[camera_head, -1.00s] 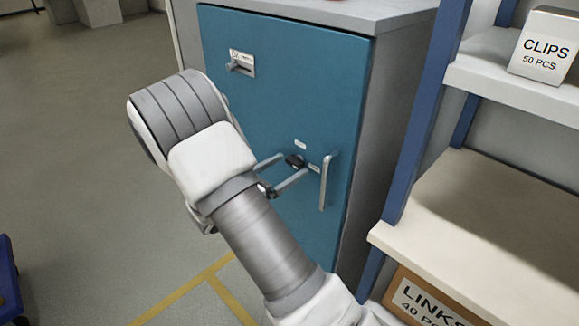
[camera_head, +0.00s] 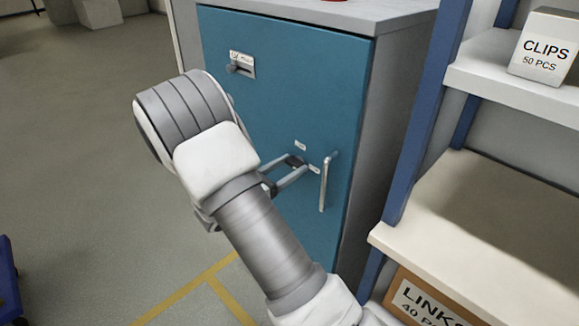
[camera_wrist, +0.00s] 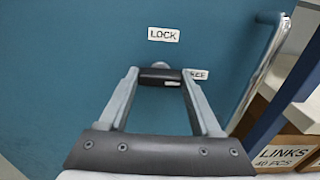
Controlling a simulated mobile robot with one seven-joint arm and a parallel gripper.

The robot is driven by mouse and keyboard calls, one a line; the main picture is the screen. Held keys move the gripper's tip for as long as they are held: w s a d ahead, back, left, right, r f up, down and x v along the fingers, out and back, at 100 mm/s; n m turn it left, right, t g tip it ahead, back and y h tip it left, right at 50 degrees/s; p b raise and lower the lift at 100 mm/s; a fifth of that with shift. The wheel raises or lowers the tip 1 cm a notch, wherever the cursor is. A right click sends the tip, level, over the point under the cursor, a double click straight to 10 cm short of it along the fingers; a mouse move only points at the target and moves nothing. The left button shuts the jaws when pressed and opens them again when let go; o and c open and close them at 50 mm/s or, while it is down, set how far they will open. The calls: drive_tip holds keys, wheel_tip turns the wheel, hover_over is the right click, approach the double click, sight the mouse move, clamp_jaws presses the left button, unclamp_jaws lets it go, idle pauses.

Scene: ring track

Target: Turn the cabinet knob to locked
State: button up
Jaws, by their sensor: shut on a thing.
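The teal cabinet (camera_head: 310,80) fills the wrist view as a blue-green door. Its small dark knob (camera_wrist: 160,76) sits below a white LOCK label (camera_wrist: 163,34) and left of a second label (camera_wrist: 199,74), partly covered, with "REE" readable. The knob's bar lies roughly level, and a pale mark on it is toward the right end, on the side of the second label. My gripper (camera_wrist: 159,78) is shut on the knob, one fingertip at each end of the bar. In the head view, my gripper (camera_head: 294,166) reaches the door from the left, partly hidden by my arm.
A vertical metal handle (camera_head: 326,182) stands just right of the knob. A small latch plate (camera_head: 242,65) is higher on the door. To the right is a blue-posted shelf (camera_head: 505,85) with a CLIPS box (camera_head: 546,46) and a LINKS box (camera_head: 425,300).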

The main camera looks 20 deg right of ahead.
drive_tip(key=shift+r+n+p, duration=0.1)
drive_tip(key=shift+n+p, duration=0.2)
drive_tip(key=shift+p, duration=0.25)
drive_tip(key=n+p, duration=0.2)
drive_tip(key=p, duration=0.1)
drive_tip(key=shift+r+n+p, duration=0.2)
drive_tip(key=shift+n+p, duration=0.15)
drive_tip(key=shift+n, duration=0.05)
drive_tip(key=n+p, duration=0.5)
drive_tip(key=shift+f, duration=0.1)
drive_tip(key=n+p, duration=0.3)
drive_tip(key=n, duration=0.2)
drive_tip(key=shift+p, duration=0.3)
drive_tip(key=shift+f+n+p, duration=0.2)
drive_tip(key=shift+n+p, duration=0.8)
drive_tip(key=shift+n, duration=1.3)
drive_tip(key=o, duration=1.4)
